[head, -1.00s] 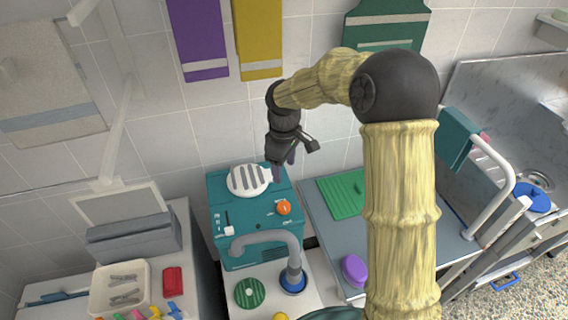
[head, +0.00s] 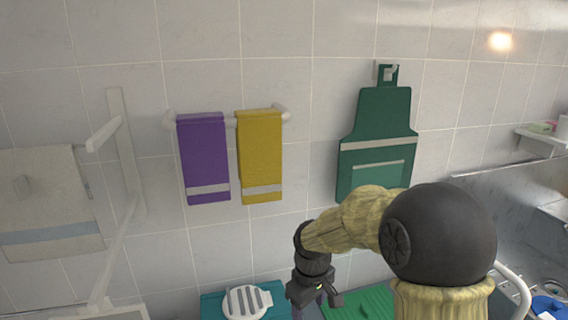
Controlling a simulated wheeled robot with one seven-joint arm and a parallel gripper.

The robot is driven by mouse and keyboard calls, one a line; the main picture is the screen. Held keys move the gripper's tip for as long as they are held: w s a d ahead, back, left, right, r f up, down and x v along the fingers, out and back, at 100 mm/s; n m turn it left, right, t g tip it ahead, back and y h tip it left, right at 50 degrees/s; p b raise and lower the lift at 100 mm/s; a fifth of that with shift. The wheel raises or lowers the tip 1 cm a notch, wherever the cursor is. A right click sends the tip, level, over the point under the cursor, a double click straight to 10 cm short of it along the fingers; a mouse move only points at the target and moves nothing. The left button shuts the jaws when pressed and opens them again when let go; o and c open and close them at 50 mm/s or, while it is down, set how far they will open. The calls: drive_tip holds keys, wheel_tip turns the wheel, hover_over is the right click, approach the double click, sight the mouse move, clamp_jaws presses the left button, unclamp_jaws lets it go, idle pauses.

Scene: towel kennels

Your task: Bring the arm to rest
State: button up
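My arm rises from the bottom right of the head view and bends left at a dark round elbow joint. My gripper (head: 318,300) hangs down at the bottom middle, just right of the white slatted round piece (head: 247,301) on the teal box (head: 213,307). Its fingers are small, dark and partly cut off by the picture's lower edge, so I cannot tell if they are open or what lies between them.
A purple towel (head: 204,158) and a yellow towel (head: 260,155) hang on a wall rail. A green apron (head: 377,140) hangs from a hook. A beige towel (head: 45,195) hangs at left. A green board (head: 368,304) lies right of my gripper. The upper wall is clear.

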drive_tip(key=s+d+m+t, duration=0.1)
drive_tip(key=s+d+m, duration=0.7)
drive_tip(key=s, duration=0.5)
drive_tip(key=shift+s+d+f+t, duration=0.3)
drive_tip(key=shift+d+f+t, duration=0.15)
drive_tip(key=shift+d, duration=0.3)
